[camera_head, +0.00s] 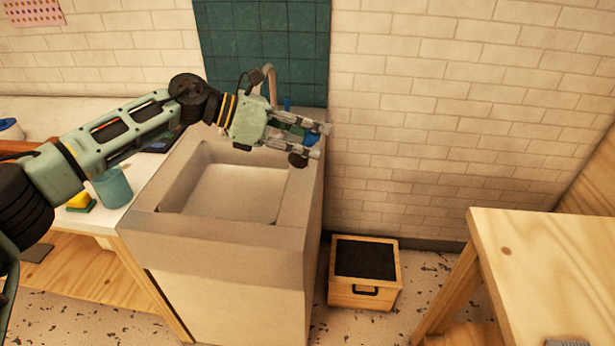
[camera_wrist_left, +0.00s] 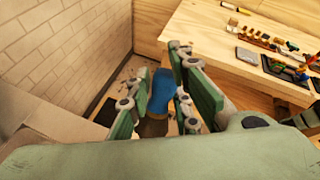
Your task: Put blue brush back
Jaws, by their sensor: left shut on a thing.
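My left gripper (camera_head: 319,141) reaches in from the left over the right rim of the sink. It is shut on the blue brush (camera_head: 311,139), whose blue part shows between the fingers. A dark rounded end below the fingers seems to belong to the brush. In the left wrist view the blue brush (camera_wrist_left: 160,94) sits between the green finger pads of the left gripper (camera_wrist_left: 160,98), with a brown part nearer the palm. The fingers hide some of the brush. My right gripper is not in view.
The sink (camera_head: 170,222) has an empty basin, with a tap (camera_head: 268,82) behind. A small blue item (camera_head: 287,103) stands near the tap. A teal cup (camera_head: 112,187) and a yellow sponge (camera_head: 79,201) are left. A wooden box (camera_head: 364,295) is on the floor; a wooden table (camera_head: 550,255) is right.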

